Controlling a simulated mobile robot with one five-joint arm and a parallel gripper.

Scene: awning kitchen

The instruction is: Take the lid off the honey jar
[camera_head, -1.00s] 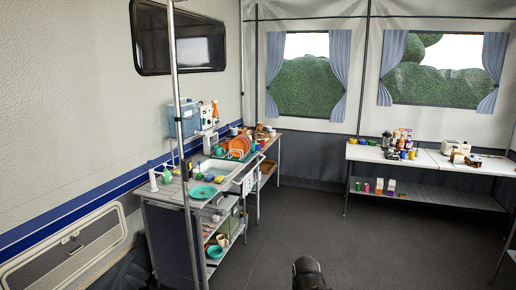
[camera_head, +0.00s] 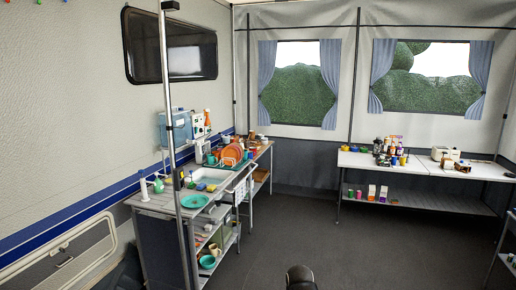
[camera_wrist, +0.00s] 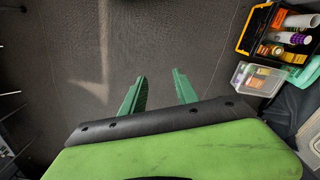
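I cannot pick out the honey jar or its lid in either view; the jars and packages are too small to tell apart. Several small jars, bottles and boxes (camera_head: 392,152) stand in a group on the white table (camera_head: 420,168) at the back right. My gripper (camera_wrist: 160,72) shows in the wrist view with its two green fingers spread apart. Nothing is between them, and only dark floor lies beneath.
A counter (camera_head: 160,205) at left holds a turquoise plate (camera_head: 195,201), and dishes stand farther back. A metal pole (camera_head: 170,100) rises before it. The wrist view shows a black and yellow toolbox (camera_wrist: 258,28) and a clear bin (camera_wrist: 242,78). The grey floor (camera_head: 340,240) ahead is clear.

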